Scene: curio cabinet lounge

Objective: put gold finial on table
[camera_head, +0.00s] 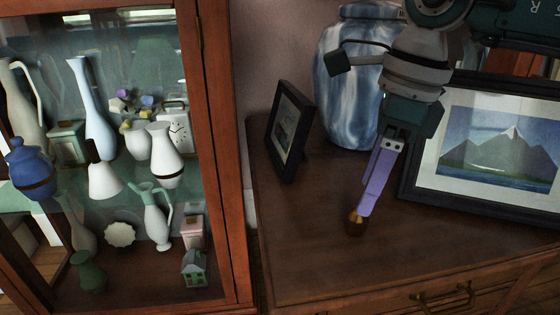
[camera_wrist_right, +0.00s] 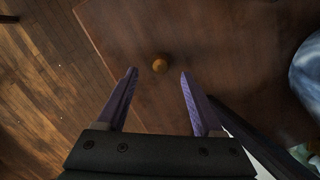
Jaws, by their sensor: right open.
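The gold finial (camera_head: 355,224) is a small golden-brown piece on the dark wooden table (camera_head: 300,250). In the right wrist view the finial (camera_wrist_right: 160,66) shows as a small round thing over the table top (camera_wrist_right: 215,40), between the lines of the fingertips with gaps on both sides. My right gripper (camera_head: 363,211) has purple fingers pointing down, right above the finial in the head view. In the right wrist view the gripper (camera_wrist_right: 158,73) is open, with nothing held between its fingers. My left gripper is not in view.
A blue and white vase (camera_head: 345,95) stands behind my right arm. A small dark photo frame (camera_head: 289,130) stands to the left, and a framed mountain picture (camera_head: 500,150) to the right. A glass cabinet (camera_head: 220,150) with vases stands at left. The table's front is clear.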

